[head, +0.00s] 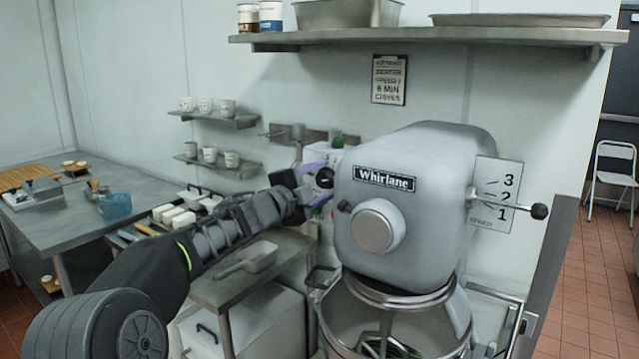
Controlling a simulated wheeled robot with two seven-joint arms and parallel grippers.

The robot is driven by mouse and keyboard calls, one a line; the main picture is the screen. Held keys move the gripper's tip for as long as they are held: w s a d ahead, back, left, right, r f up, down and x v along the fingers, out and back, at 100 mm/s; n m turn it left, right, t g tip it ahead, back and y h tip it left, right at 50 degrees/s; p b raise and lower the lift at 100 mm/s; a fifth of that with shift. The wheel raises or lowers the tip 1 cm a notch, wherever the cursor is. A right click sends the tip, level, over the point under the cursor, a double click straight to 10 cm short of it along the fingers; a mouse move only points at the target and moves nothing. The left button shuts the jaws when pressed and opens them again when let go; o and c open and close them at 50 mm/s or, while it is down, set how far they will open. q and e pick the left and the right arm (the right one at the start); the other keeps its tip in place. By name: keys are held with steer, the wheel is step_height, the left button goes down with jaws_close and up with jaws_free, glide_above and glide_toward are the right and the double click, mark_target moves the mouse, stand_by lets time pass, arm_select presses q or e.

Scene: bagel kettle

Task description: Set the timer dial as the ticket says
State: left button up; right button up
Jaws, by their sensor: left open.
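The ticket (388,80) hangs on the wall behind the mixer; its lower lines show "6 MIN", and other lines are hard to read. The grey Whirlane mixer (425,215) stands at centre right. A black timer dial (325,177) sits on a pale panel at the mixer's left side. My left gripper (319,184) is open, with one purple finger above the dial and one below. I cannot tell whether the fingers touch it. The dial's marks are too small to read. My right gripper is not in view.
The mixer bowl (345,318) is below the mixer head. A speed lever with a black knob (539,211) sticks out at right beside a speed plate (495,195). A low table with a scoop (247,259) lies under my left arm. A shelf (430,35) runs above.

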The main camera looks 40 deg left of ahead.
arm_select(q)
steer(key=shift+s, duration=0.1)
steer(key=s+b, duration=0.1)
steer(key=s, duration=0.6)
steer(key=shift+s, duration=0.3)
stand_by(0.3)
